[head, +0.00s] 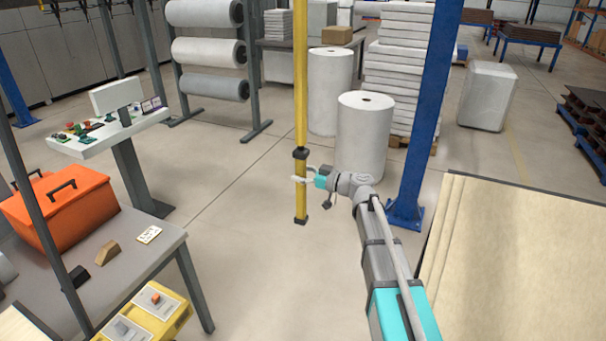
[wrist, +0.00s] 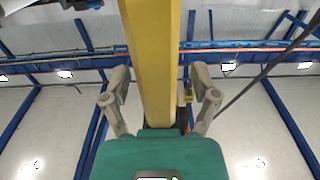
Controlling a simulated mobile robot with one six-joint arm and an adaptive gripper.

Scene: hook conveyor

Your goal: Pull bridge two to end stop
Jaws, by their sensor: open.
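A yellow bar (head: 301,90) hangs upright in the middle of the head view, with black collars and its lower end above the floor. My gripper (head: 301,177) is at the bar's lower part, just below a black collar. In the wrist view the yellow bar (wrist: 152,60) runs upward between the two grey fingers of my gripper (wrist: 160,88). The fingers are open, one on each side of the bar, with gaps showing. I cannot tell whether the palm touches the bar. The bridge and end stop cannot be clearly identified.
A blue post (head: 430,110) stands right of my arm, near stacked pale boards (head: 515,250). White rolls (head: 364,140) stand behind the bar. A table with an orange toolbox (head: 62,212) and a control stand (head: 108,128) are at left. The floor (head: 250,260) between is clear.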

